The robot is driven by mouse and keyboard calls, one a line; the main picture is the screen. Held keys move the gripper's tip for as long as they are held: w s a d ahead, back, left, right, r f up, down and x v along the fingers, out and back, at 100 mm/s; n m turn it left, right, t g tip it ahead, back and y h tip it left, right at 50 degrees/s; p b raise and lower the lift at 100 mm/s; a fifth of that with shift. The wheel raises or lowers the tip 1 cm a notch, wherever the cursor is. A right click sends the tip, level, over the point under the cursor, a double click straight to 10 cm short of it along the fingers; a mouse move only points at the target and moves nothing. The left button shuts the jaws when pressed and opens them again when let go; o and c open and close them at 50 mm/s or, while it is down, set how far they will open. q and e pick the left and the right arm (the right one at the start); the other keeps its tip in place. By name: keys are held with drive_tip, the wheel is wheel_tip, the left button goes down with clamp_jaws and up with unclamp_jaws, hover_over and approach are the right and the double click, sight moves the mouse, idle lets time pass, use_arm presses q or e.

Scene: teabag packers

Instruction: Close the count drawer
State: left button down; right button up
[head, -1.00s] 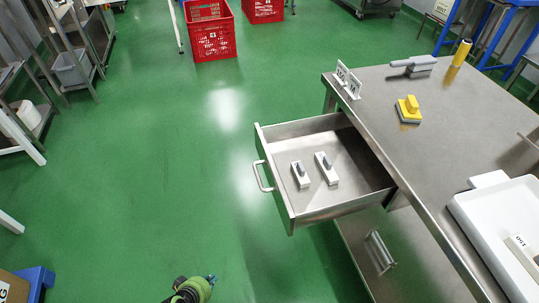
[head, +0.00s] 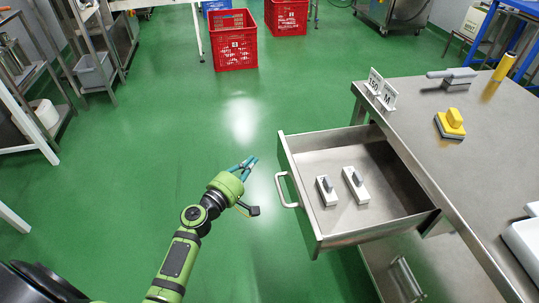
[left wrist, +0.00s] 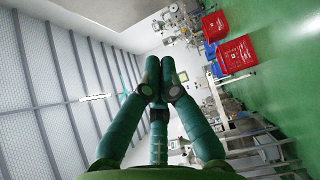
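The count drawer (head: 315,228) is a steel drawer pulled out from the left side of the steel table. Its silver bar handle (head: 282,190) is on its left-hand front. Two small white blocks with grey tops, one on the left (head: 326,190) and one on the right (head: 355,185), lie on the drawer floor. My left gripper (head: 251,161) is left of the drawer, a short way from the handle and not touching it. Its fingertips come together in the left wrist view (left wrist: 162,82), with nothing seen between them. My right gripper is not in view.
Red crates (head: 235,45) stand at the back. The green floor left of the drawer is clear. A shelf rack is at far left.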

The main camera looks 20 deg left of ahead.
use_arm(q)
drive_tip(key=w+d, duration=0.3)
drive_tip(key=w, duration=0.1)
drive_tip(key=shift+w+d, duration=0.35)
drive_tip(key=shift+d, duration=0.05)
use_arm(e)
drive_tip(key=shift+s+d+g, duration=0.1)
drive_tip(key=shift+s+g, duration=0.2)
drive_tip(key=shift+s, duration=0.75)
